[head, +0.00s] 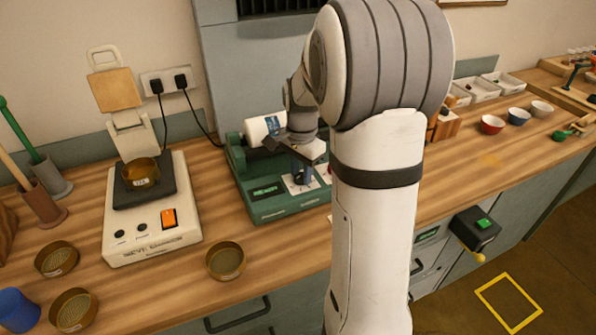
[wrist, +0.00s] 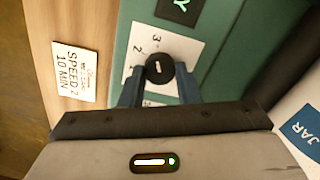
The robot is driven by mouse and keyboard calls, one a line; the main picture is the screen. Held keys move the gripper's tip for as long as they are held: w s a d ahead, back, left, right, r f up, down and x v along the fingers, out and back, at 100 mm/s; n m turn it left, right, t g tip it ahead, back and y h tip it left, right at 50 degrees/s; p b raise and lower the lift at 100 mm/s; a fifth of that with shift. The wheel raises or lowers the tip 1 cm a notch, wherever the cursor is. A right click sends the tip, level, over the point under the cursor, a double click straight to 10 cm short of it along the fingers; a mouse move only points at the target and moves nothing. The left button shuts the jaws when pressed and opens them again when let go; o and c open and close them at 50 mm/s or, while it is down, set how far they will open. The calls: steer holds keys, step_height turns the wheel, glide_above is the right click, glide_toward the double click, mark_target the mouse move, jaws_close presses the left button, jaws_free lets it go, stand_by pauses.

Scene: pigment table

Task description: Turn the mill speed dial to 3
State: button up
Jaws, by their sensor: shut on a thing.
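The mill (head: 243,178) is a green machine on the wooden bench, with a white jar (head: 258,130) on top and a small display at its front. Its speed dial (wrist: 159,68) is a round black knob with a short white mark, set on a white scale plate (wrist: 141,38). The numerals 3 and 2 show on the plate; the rest is partly covered. The white mark's exact setting is hard to tell. My gripper (wrist: 158,76) is shut on the dial, one blue-grey finger on each side. In the head view my gripper (head: 303,172) is over the mill's front panel.
A card (wrist: 74,71) reading "SPEED 2 10 MIN" lies on the bench beside the mill. Bowls (head: 492,124) stand at the right.

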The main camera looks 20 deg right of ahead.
mark_target(300, 176)
steer(key=shift+s+a+f, duration=0.15)
steer(key=shift+s+f, duration=0.05)
steer(key=o, duration=1)
steer(key=shift+w+r, duration=0.1)
steer(key=shift+c, duration=0.2)
steer(key=shift+r, duration=0.1)
steer(key=shift+r, duration=0.35)
step_height(300, 176, up, 7)
